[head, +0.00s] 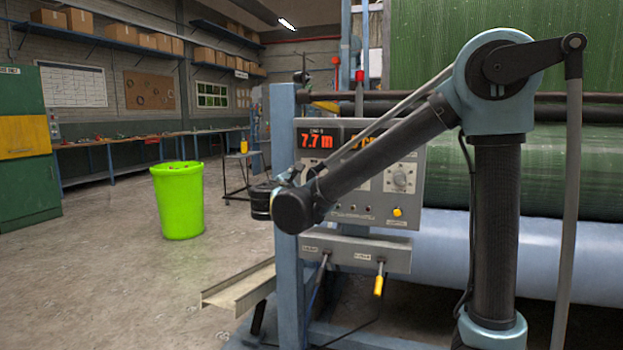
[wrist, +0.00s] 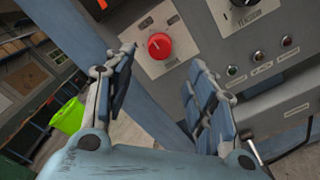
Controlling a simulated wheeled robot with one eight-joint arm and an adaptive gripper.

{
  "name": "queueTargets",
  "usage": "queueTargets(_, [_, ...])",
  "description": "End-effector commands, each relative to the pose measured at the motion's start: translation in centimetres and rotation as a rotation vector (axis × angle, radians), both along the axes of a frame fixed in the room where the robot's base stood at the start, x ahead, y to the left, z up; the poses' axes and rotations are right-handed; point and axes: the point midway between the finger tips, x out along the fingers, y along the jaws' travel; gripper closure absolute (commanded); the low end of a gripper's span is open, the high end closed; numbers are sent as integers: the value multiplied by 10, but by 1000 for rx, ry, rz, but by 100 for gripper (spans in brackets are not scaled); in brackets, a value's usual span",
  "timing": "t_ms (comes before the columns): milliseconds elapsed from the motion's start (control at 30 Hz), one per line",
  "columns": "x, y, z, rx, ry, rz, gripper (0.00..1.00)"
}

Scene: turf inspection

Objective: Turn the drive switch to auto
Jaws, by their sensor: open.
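My gripper (wrist: 161,64) is open and empty in the wrist view, its two fingers spread apart. A red round knob (wrist: 160,45) on a pale plate lies beyond the gap between the fingertips, slightly above it in the picture. I see no contact with it. A black knob (wrist: 245,8) with a label sits at the top right of the same panel. The labels are too small to tell which knob is the drive switch. In the head view the control panel (head: 407,150) has a pale dial plate at its right; my arm hides much of its left part.
Small indicator buttons (wrist: 258,57) line the panel below the black knob. A yellow button (head: 397,212) is on the panel, and a yellow-handled lever (head: 379,285) hangs below. A blue post (head: 287,230) stands at its left. A green bin (head: 177,200) stands on open floor.

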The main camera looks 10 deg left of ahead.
Motion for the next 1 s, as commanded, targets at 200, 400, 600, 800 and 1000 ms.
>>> queueTargets(200, [37,-4,0,0,0,-3,49])
queueTargets(400, [68,-6,0,0,0,-3,49])
queueTargets(600, [87,-7,0,0,0,-1,49])
queueTargets(800, [93,-8,0,0,0,-1,49])
queueTargets(1000, [93,-8,0,0,0,0,49])
